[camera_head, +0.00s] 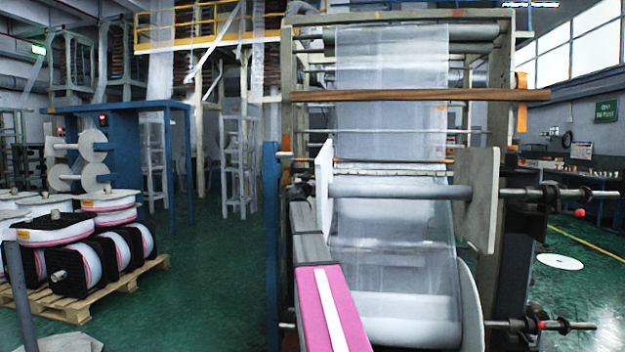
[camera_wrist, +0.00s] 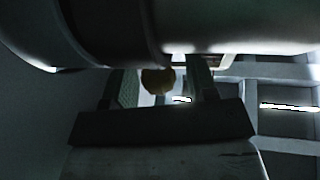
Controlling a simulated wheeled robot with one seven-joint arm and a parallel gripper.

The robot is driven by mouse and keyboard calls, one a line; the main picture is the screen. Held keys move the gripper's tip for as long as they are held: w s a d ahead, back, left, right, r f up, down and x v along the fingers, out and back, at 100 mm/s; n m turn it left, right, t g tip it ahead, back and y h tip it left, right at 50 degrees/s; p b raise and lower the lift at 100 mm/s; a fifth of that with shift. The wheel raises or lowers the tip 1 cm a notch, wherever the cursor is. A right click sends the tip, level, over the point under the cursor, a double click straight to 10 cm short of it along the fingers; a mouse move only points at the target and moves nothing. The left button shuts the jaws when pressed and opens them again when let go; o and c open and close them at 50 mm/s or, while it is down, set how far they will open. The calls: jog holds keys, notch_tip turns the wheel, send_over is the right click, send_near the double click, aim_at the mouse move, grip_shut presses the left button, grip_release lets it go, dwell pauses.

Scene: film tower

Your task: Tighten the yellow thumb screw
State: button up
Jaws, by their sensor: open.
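The yellow thumb screw (camera_wrist: 158,81) shows in the wrist view as a small, dark yellow round knob just under a large grey cylinder. My gripper (camera_wrist: 162,74) is open, with one finger on each side of the knob. A narrow gap shows between the knob and each finger, wider on the right. I cannot tell how deep the knob sits between the fingers. I cannot make out the screw or my gripper in the head view.
The large grey cylinder (camera_wrist: 200,25) spans the top of the wrist view, close above the fingers. In the head view, the film machine's rollers (camera_head: 400,192) carry clear film (camera_head: 390,130). A pallet (camera_head: 95,300) with reels stands left. Green floor (camera_head: 220,290) lies between.

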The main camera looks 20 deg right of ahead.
jog(key=c, duration=0.9)
jog(key=shift+m+g+h, duration=0.5)
jog(key=shift+g, duration=0.1)
jog(key=m+g+h, duration=0.1)
jog(key=m+g, duration=0.2)
jog(key=m+g+h, duration=0.2)
jog(key=m+g, duration=0.1)
jog(key=g, duration=0.1)
jog(key=shift+w+g, duration=0.15)
jog(key=shift+g, duration=0.15)
jog(key=shift+m+g, duration=2.6)
jog(key=shift+g, duration=1)
jog(key=shift+s+g, duration=0.25)
jog(key=shift+g, duration=0.05)
jog(key=o, duration=0.9)
